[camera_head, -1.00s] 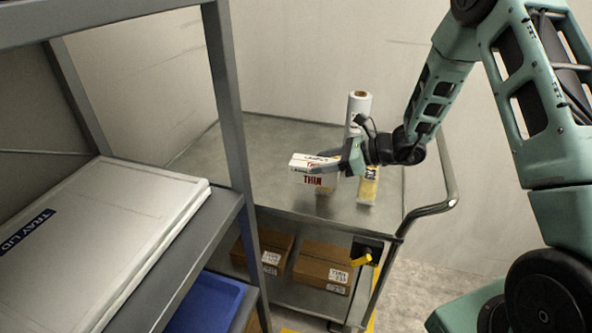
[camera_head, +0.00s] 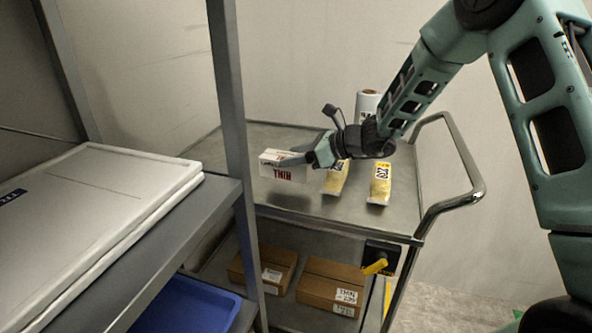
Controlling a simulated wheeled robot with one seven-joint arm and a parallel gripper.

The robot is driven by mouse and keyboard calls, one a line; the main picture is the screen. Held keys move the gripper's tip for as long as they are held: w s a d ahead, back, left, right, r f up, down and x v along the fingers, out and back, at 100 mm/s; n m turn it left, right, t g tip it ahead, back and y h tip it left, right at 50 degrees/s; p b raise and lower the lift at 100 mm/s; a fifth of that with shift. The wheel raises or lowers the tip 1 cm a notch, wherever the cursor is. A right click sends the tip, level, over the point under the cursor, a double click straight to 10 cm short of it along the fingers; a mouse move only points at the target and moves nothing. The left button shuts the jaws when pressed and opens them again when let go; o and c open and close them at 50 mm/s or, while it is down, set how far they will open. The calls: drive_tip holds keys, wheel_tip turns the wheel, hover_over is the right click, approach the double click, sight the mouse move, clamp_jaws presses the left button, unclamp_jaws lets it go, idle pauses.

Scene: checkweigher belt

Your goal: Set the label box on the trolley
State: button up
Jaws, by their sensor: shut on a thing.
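The label box (camera_head: 283,170) is a small white carton with red and black print. It is at the left part of the trolley's grey top (camera_head: 330,205). My gripper (camera_head: 300,162) is shut on the label box from its right side, with its fingers partly covering the print. The box is at or just above the trolley top; I cannot tell whether it touches.
Two yellow packets (camera_head: 336,178) (camera_head: 380,184) lie on the trolley top, right of the box. A white roll (camera_head: 368,104) stands behind my arm. The lower shelf holds cartons (camera_head: 331,287). A shelf post (camera_head: 232,120) rises at the left.

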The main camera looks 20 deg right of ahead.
sight(296, 169)
drive_tip(key=shift+f, duration=1.9)
drive_tip(key=shift+f, duration=0.15)
drive_tip(key=o, duration=1.2)
drive_tip(key=shift+b, duration=0.3)
